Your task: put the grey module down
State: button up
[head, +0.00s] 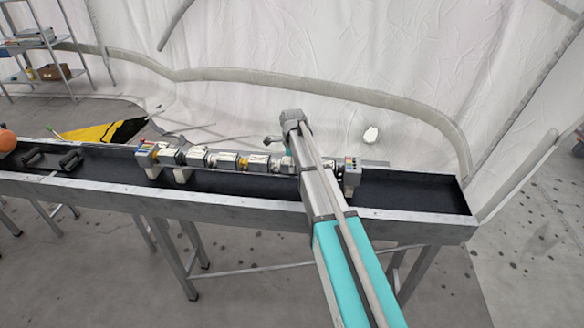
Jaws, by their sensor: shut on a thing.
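My arm reaches out over the long black-bedded trough (418,197), its end above a row of modules. Only a little of my gripper (273,141) shows, at the left of the arm's end; the arm covers the rest. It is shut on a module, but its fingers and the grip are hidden. Several grey-and-white modules (228,161) stand in line on a rack, some with yellow parts. Which of them is the grey module, and whether the held one touches the rack, I cannot tell.
The rack has a left end stand (147,154) and a right end stand (351,175) with coloured blocks on top. Dark handle-like parts (71,160) and an orange ball (7,141) sit at the trough's left. The trough's right end is clear.

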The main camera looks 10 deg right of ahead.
jog(key=shift+f, duration=0.15)
jog(key=o, duration=1.2)
jog(key=shift+o, duration=0.2)
notch_tip(320, 180, up, 12)
jog(key=p, duration=1.2)
jog(key=shift+r, duration=0.2)
jog(key=shift+s, duration=0.15)
